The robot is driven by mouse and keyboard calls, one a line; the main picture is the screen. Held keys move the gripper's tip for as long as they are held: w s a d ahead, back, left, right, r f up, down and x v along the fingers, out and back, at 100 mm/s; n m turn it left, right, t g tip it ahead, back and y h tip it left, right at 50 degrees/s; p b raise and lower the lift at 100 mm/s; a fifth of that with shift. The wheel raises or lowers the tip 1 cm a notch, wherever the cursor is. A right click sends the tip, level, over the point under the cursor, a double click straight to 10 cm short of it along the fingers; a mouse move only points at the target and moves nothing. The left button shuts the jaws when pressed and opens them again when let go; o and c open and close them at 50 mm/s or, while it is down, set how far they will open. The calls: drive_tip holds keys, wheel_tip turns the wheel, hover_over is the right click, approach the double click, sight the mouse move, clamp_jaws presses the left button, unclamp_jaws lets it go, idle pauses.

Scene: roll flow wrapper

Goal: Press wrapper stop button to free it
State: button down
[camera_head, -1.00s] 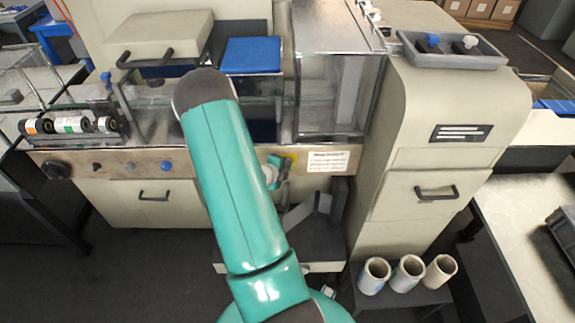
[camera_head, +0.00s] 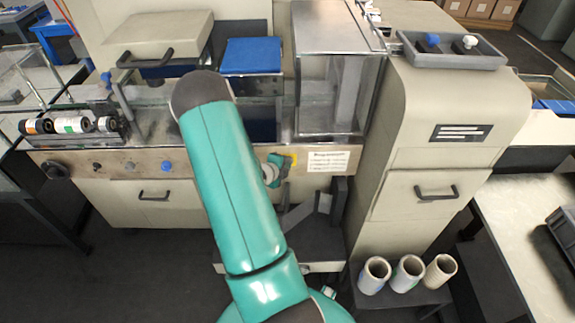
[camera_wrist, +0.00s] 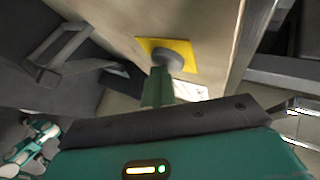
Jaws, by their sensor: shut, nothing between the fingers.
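The stop button's yellow backing plate (camera_head: 293,158) sits on the wrapper's front panel, just left of the white label, in the head view. The plate (camera_wrist: 151,44) also shows in the wrist view, with a round grey button head (camera_wrist: 172,59) on it. My gripper (camera_head: 281,163) is shut and empty, close in front of the plate, and hides most of the button in the head view. In the wrist view the closed fingers (camera_wrist: 158,87) point at the button and overlap its lower edge. I cannot tell whether they touch it.
The white instruction label (camera_head: 328,161) is right of the button. A blue knob (camera_head: 166,167) and a dark knob (camera_head: 55,169) sit further left on the panel. Several pale rolls (camera_head: 408,273) stand on a low stand at lower right. A grey tray (camera_head: 452,50) rests on the cabinet.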

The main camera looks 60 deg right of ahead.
drive_tip(key=shift+w+d+r, duration=0.1)
drive_tip(key=shift+w+d, duration=0.1)
drive_tip(key=shift+d, duration=0.05)
drive_tip(key=shift+s+a, duration=0.15)
drive_tip(key=shift+a, duration=0.15)
drive_tip(key=s+a, duration=0.3)
drive_tip(key=a, duration=0.2)
drive_tip(key=shift+a, duration=0.3)
idle(0.4)
idle(1.2)
